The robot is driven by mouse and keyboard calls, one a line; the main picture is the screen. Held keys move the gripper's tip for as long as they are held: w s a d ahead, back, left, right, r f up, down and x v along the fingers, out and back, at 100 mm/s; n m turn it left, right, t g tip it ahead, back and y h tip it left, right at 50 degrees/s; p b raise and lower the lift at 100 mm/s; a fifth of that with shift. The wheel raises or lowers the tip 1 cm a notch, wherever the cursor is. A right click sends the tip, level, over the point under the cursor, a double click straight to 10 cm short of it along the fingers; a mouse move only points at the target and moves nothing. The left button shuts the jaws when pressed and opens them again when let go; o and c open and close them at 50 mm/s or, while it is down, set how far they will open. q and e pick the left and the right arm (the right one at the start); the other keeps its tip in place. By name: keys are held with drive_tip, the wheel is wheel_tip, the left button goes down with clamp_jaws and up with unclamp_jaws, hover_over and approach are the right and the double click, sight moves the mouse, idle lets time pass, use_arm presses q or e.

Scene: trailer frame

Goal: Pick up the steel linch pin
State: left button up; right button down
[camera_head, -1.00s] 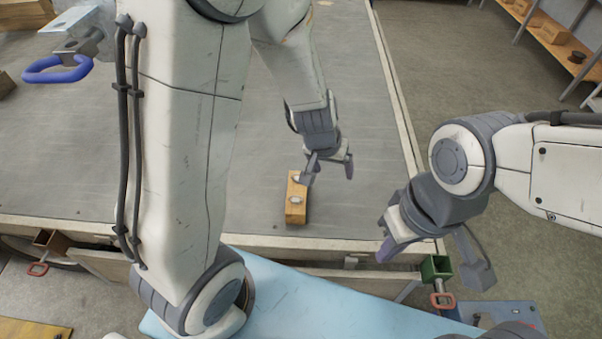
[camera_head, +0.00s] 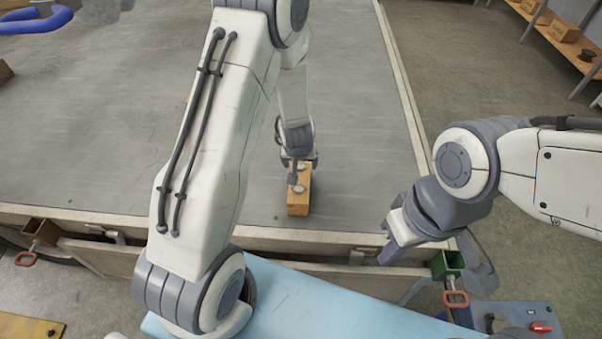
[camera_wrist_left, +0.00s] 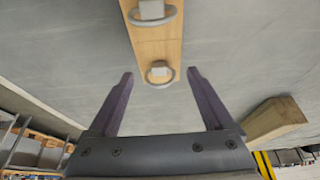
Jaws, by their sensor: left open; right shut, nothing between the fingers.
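A wooden block (camera_head: 298,205) lies on the grey trailer deck near its front edge. Two grey metal ring-shaped pins sit on the block, and I cannot tell them apart by material. The nearer pin (camera_wrist_left: 158,73) in the left wrist view is at the block's end, and the other pin (camera_wrist_left: 152,13) is farther along it. My left gripper (camera_head: 298,170) is above the block, open and empty. Its fingers (camera_wrist_left: 160,85) stand either side of the nearer pin in the wrist picture, apart from it. My right gripper (camera_head: 388,256) is shut and empty by the deck's front right corner.
The trailer deck (camera_head: 130,130) is mostly clear. A blue loop (camera_head: 38,22) lies at the far left. A brown socket (camera_head: 42,231) and a green socket (camera_head: 447,264) with red rings sit at the front edge. A shelf with boxes (camera_head: 562,31) stands at the far right.

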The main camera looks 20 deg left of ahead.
use_arm(q)
drive_tip(key=shift+x, duration=0.8)
clamp_jaws()
drive_tip(key=shift+r, duration=0.1)
